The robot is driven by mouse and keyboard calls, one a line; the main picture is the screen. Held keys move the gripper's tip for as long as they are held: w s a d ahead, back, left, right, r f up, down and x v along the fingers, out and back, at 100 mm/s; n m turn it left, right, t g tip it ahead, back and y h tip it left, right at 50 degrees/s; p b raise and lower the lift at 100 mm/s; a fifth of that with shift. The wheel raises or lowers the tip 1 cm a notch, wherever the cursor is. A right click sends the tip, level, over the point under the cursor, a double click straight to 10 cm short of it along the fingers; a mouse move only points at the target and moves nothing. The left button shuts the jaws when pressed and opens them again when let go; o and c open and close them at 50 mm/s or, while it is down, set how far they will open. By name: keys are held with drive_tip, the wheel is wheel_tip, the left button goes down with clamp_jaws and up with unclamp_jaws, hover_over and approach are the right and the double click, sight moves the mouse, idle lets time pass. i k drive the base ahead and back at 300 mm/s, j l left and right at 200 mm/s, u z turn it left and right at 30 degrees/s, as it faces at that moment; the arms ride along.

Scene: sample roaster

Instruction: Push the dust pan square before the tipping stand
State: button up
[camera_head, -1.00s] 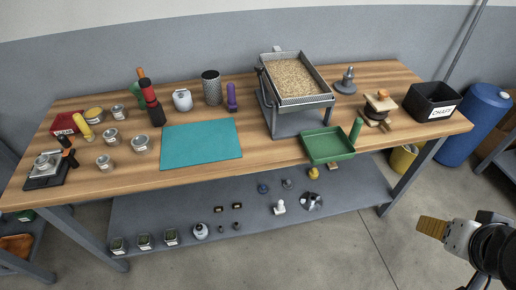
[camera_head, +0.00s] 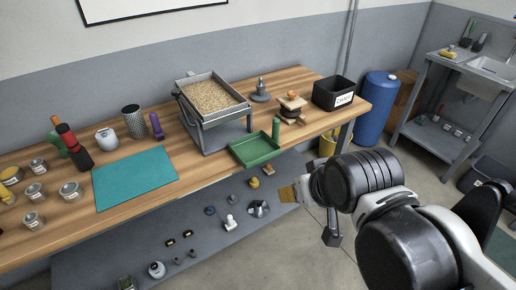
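The dust pan, a green shallow tray (camera_head: 256,146), lies at the front edge of the wooden table, turned at an angle to that edge. Its upright green handle (camera_head: 276,129) stands at the right. The tipping stand (camera_head: 217,128) is just behind the pan, a grey frame bearing a tilted tray of beans (camera_head: 214,99). The pan looks slightly askew to the stand.
A black chaff bin (camera_head: 333,93) and a stack with an orange knob (camera_head: 291,107) stand to the right on the table. A teal mat (camera_head: 134,179) lies to the left. A blue barrel (camera_head: 373,100) and a yellow bucket (camera_head: 329,143) stand on the floor.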

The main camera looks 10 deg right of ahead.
sight(253, 149)
drive_tip(key=i+j, duration=0.25)
drive_tip(key=i, duration=0.15)
drive_tip(key=i+j, duration=0.25)
drive_tip(key=i, duration=0.2)
drive_tip(key=z, duration=0.05)
